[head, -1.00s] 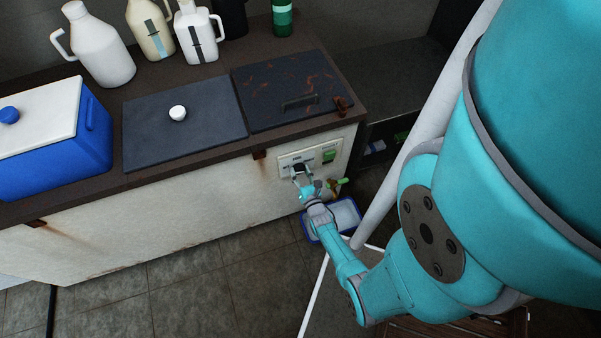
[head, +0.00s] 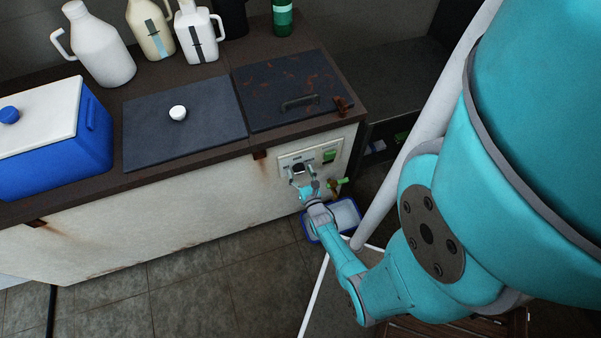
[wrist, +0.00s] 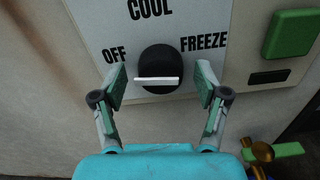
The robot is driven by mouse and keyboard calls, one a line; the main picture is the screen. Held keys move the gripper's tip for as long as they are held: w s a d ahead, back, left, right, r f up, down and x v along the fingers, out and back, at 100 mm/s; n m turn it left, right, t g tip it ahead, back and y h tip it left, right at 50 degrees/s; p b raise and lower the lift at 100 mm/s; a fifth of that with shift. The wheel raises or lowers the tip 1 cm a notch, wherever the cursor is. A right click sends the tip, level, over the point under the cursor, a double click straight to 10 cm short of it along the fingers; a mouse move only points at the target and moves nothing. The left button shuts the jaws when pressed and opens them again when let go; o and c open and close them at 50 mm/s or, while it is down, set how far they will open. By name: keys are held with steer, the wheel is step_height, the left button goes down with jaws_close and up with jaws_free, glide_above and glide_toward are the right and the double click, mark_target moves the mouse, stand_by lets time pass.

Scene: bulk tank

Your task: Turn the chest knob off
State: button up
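The chest knob (wrist: 159,67) is a round black dial with a white bar, in the wrist view. It sits on a pale panel (wrist: 100,20) marked OFF at its left, COOL above and FREEZE at its right. The white bar lies nearly level across the dial's lower part. My gripper (wrist: 161,85) is open, with one finger on each side of the knob and gaps showing between fingers and dial. In the head view the knob (head: 299,169) is partly visible on the chest front (head: 190,200), beyond my gripper (head: 304,178).
A green switch (wrist: 290,35) is right of the knob. A brass tap with a green handle (wrist: 275,151) is at lower right. A blue-rimmed tray (head: 346,214) lies on the floor below. Jugs (head: 98,45) and a blue cooler (head: 60,145) stand on the chest top.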

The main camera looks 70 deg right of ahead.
steer(key=shift+s+a, duration=0.1)
steer(key=v, duration=1.1)
steer(key=shift+s+a, duration=0.25)
steer(key=shift+a, duration=0.1)
steer(key=shift+c, duration=0.3)
steer(key=w+d+m, duration=0.2)
steer(key=d+m, duration=0.1)
steer(key=m, duration=0.8)
steer(key=w+d+m, duration=0.2)
steer(key=w+m, duration=0.1)
steer(key=m, duration=0.9)
steer(key=w+d+m, duration=0.2)
steer(key=d+m, duration=0.1)
steer(key=m, duration=0.8)
steer(key=shift+w+d+f+m, duration=0.1)
steer(key=shift+w+d+m, duration=0.05)
steer(key=shift+d+m, duration=0.15)
